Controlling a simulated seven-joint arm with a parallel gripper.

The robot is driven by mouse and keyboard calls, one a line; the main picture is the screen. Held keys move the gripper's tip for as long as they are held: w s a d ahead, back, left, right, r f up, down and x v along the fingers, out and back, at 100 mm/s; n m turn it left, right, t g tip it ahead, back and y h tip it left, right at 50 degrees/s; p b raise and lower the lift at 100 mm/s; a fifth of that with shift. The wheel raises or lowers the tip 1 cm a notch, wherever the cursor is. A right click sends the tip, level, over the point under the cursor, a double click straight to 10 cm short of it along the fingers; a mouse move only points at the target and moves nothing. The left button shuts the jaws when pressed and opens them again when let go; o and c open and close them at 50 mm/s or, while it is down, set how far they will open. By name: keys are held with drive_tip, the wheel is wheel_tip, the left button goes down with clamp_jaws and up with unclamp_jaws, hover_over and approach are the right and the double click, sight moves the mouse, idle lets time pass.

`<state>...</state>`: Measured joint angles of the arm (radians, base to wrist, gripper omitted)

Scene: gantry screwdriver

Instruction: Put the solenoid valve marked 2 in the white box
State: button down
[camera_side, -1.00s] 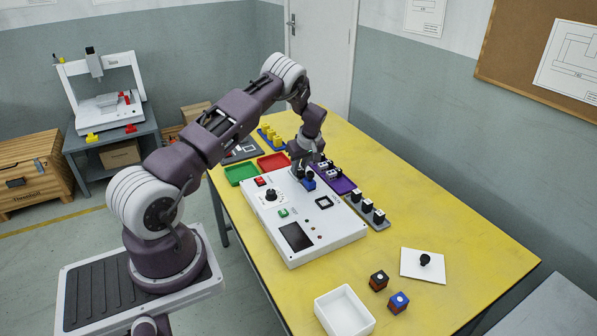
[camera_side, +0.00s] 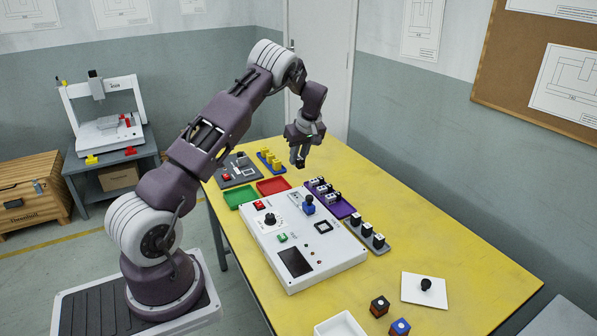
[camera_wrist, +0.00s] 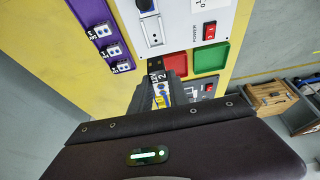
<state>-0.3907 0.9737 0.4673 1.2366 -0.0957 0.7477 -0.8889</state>
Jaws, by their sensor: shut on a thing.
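My gripper (camera_side: 301,150) is raised above the far part of the table, beyond the white panel, and is shut on a small dark part (camera_side: 300,163). In the wrist view this held part (camera_wrist: 160,90) carries a white label that reads 2, with some yellow and blue below it; it looks like the solenoid valve marked 2. The fingers hide part of it. The white box (camera_side: 341,326) stands at the near edge of the table, cut off by the bottom of the side view, far from my gripper. It looks empty.
The white panel (camera_side: 279,260) has a blue, black-topped part (camera_side: 308,205) standing up. The purple tray (camera_side: 346,209) holds several labelled valves. Red (camera_side: 273,186) and green (camera_side: 239,197) trays lie left.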

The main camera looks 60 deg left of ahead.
drive_tip(key=shift+v, duration=1.2)
drive_tip(key=s+d+f+n+g+h, duration=0.2)
drive_tip(key=d+n, duration=0.6)
drive_tip(key=d, duration=1.7)
drive_tip(key=s+d+r+n+g+h, duration=0.1)
drive_tip(key=s+d+n, duration=0.45)
drive_tip(key=d, duration=0.45)
drive_tip(key=s+d+r+n+g+h, duration=0.15)
drive_tip(key=s+d+n, duration=0.25)
drive_tip(key=s+d, duration=0.45)
drive_tip(key=shift+n, duration=0.25)
drive_tip(key=shift+w+d+f, duration=0.25)
drive_tip(key=shift+d+f, duration=0.1)
drive_tip(key=shift+f, duration=2.65)
drive_tip(key=shift+w+d+f, duration=0.3)
drive_tip(key=shift+d+f, duration=0.05)
drive_tip(key=shift+f, duration=2.65)
drive_tip(key=shift+w+d+f, duration=0.25)
drive_tip(key=shift+d+f, duration=0.1)
drive_tip(key=shift+f, duration=2.65)
drive_tip(key=shift+f, duration=0.65)
drive_tip(key=c, duration=1)
unclamp_jaws()
drive_tip(key=shift+s, duration=0.1)
drive_tip(key=shift+c, duration=0.2)
